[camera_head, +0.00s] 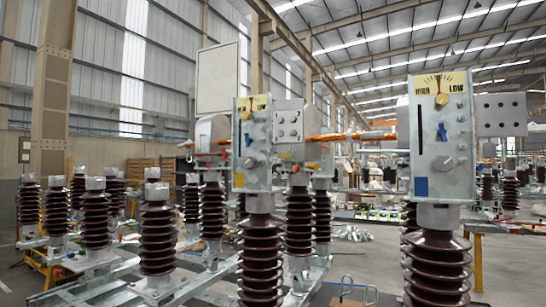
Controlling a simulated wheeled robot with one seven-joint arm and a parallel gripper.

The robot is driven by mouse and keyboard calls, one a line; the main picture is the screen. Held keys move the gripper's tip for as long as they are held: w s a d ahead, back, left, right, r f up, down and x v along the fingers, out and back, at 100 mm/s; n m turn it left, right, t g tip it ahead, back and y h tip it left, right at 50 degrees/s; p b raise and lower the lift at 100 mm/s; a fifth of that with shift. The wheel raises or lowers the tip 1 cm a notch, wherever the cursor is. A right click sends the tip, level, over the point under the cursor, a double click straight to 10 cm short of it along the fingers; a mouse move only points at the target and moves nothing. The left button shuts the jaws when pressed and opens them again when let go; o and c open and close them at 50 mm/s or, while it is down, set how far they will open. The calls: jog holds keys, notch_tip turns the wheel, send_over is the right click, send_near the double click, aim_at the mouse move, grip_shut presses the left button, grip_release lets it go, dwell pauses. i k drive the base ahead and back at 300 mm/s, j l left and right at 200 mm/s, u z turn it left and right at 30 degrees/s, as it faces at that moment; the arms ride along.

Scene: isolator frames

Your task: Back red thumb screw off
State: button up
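I cannot make out a red thumb screw in this view. The nearer grey control box (441,137) stands at the right on a dark ribbed insulator (437,268). It has a yellow HIGH/LOW dial plate (440,84), a blue lever (442,132), a grey round knob (443,164) and a blue patch (421,187). A second similar box (252,146) stands left of centre on another insulator (260,262), with its own dial (251,104), a small blue part (248,140) and a grey knob (249,163). My gripper is not in view.
Several more brown ribbed insulators (157,241) stand on metal frames (165,285) at the left. An orange bar (340,137) runs behind the two boxes. A yellow-legged bench (478,262) is at the right. Grey floor (515,265) shows at the far right.

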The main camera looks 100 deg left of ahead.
aim_at(224, 154)
jog(key=u, duration=2.9)
